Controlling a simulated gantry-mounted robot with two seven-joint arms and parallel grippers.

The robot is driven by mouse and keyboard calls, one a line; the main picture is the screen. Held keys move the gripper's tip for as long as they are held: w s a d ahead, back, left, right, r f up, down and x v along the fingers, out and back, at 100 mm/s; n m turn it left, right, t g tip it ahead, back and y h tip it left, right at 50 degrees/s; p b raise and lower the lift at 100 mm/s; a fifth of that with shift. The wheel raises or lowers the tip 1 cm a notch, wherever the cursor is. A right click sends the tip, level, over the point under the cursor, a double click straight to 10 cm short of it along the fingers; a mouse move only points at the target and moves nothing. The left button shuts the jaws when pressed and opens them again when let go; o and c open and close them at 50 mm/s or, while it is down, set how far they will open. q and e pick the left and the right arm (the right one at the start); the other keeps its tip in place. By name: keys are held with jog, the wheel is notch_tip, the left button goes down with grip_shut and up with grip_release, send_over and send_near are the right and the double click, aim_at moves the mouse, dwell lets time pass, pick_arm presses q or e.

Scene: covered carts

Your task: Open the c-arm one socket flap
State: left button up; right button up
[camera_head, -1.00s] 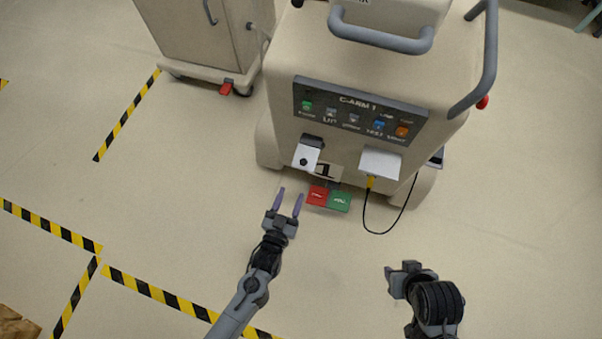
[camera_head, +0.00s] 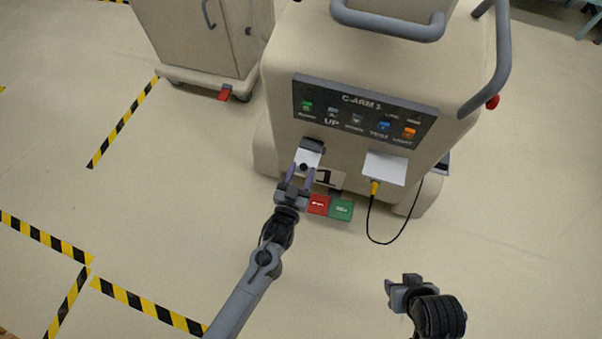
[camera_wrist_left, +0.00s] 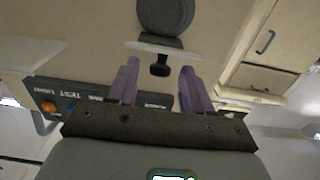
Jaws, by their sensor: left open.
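The C-arm 1 cart (camera_head: 345,85) faces me with its labelled button panel (camera_head: 362,113). Below the panel's left end is the socket flap (camera_head: 308,157), white with a dark hinge block on top and a small dark knob. My left gripper (camera_head: 301,174) is open at the flap's lower part, its two purple fingers either side of it in the head view. In the left wrist view, a thin white plate (camera_wrist_left: 150,47) with a dark knob (camera_wrist_left: 160,70) lies between the fingers; contact cannot be told. My right gripper (camera_head: 402,288) is at the lower right, its fingers unclear.
A second white cover (camera_head: 385,167) on the right has a yellow plug (camera_head: 374,188) and a hanging black cable (camera_head: 371,230). Red (camera_head: 318,205) and green (camera_head: 341,209) pedals lie below the flap. Another cart (camera_head: 200,35) stands left.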

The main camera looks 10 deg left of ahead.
pick_arm(q)
jog(key=shift+c, duration=0.3)
grip_shut()
